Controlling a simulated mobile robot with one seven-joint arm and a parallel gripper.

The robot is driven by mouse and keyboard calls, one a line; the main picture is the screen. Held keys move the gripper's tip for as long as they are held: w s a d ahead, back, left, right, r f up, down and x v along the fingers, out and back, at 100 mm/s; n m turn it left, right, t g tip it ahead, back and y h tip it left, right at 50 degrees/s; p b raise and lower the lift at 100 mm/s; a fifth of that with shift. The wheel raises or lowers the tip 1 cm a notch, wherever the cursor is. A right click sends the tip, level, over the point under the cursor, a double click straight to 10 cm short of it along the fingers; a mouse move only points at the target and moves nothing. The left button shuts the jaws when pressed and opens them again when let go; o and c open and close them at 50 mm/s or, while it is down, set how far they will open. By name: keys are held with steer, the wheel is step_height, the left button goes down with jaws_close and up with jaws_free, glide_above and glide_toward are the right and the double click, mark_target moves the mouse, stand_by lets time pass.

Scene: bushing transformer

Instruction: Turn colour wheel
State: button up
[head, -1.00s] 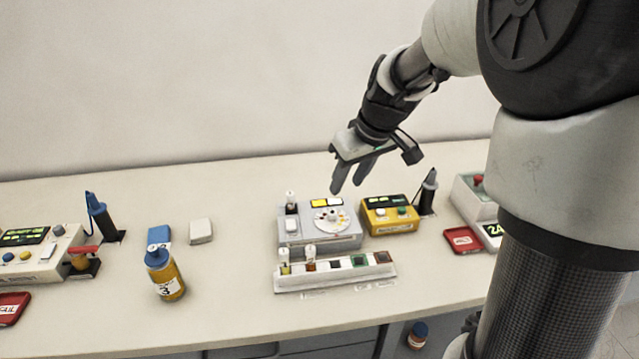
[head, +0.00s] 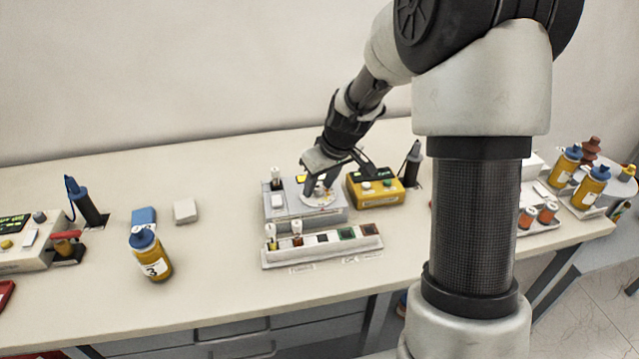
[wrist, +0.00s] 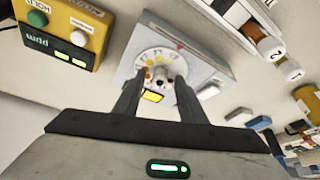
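The colour wheel is a white round dial with coloured dots (wrist: 160,58) and a small dark knob at its centre. It is set in the top of a grey box (head: 335,214), and in the head view the wheel (head: 318,200) is partly covered by my fingers. My gripper (head: 318,188) points down over the wheel. In the wrist view the fingers of my gripper (wrist: 157,82) are apart, one on each side of the knob. I cannot tell whether the fingertips touch the wheel.
A yellow meter box (head: 375,190) stands close on the right of the grey box. A white rack (head: 322,246) with sample vials lies in front. A yellow bottle (head: 151,256) stands at the left. The bench between bottle and grey box is largely clear.

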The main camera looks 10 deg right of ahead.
jaws_close()
steer(key=m, duration=0.1)
steer(key=m+h, duration=0.1)
steer(key=m+p, duration=0.1)
steer(key=shift+a+r, duration=0.15)
steer(key=shift+a, duration=0.1)
steer(key=shift+m+h+p, duration=0.9)
steer(key=shift+m+p, duration=0.05)
steer(key=shift+m, duration=1.15)
jaws_free()
